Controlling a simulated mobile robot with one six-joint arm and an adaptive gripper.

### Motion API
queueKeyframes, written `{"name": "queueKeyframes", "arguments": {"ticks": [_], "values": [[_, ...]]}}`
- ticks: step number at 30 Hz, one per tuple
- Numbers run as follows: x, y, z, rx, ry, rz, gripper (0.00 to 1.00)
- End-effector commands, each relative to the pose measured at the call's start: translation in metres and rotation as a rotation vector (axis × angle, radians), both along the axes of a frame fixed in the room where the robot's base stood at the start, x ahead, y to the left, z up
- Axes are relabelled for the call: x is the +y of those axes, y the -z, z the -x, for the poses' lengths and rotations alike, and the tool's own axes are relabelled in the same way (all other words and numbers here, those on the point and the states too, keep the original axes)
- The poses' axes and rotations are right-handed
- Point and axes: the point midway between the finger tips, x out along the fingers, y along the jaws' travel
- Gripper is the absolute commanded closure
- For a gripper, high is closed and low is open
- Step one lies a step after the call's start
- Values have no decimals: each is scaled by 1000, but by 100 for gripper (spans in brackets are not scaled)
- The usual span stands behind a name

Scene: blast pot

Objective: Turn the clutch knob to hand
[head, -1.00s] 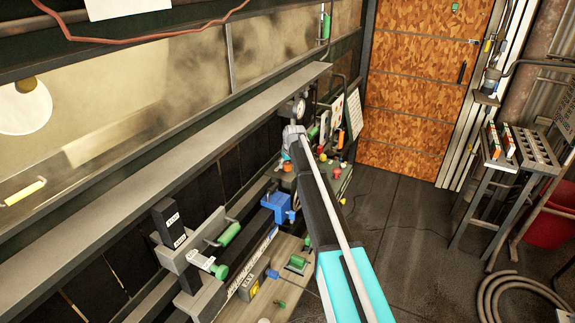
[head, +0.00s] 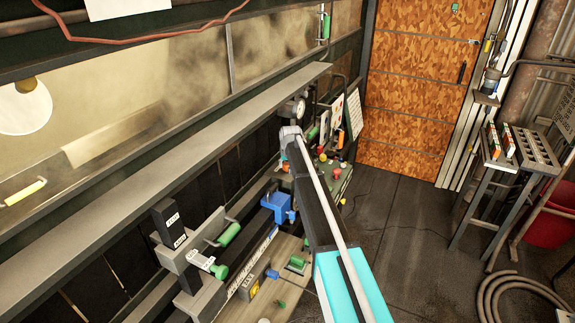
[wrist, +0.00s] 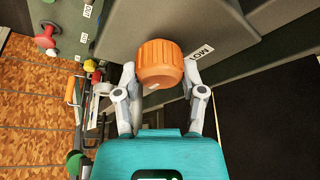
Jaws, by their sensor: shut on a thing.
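In the wrist view an orange ribbed knob (wrist: 160,62), which I take as the clutch knob, sits on a grey panel face. My gripper (wrist: 162,80) has one finger on each side of the knob and is shut on it. A label reading MOT (wrist: 202,52) is just right of the knob. A small pale mark shows low on the knob. I cannot read which position the knob is set to.
A red knob (wrist: 45,37) and OUT labels are at the left of the wrist view. In the head view a blue block (head: 279,207) and green handles (head: 229,234) line the bench left of my arm. A rack table (head: 510,150) stands right; floor between is mostly clear.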

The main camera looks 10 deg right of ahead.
Motion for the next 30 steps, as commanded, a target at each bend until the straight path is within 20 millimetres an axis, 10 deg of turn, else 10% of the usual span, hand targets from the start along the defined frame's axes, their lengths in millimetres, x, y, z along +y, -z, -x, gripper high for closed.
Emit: {"name": "queueKeyframes", "arguments": {"ticks": [4,5,10,30], "values": [[0,0,0,1,0,-2,95],[0,0,0,1,0,-2,45],[0,0,0,0,0,-2,14],[-1,0,0,1,-36,-1,13]]}}
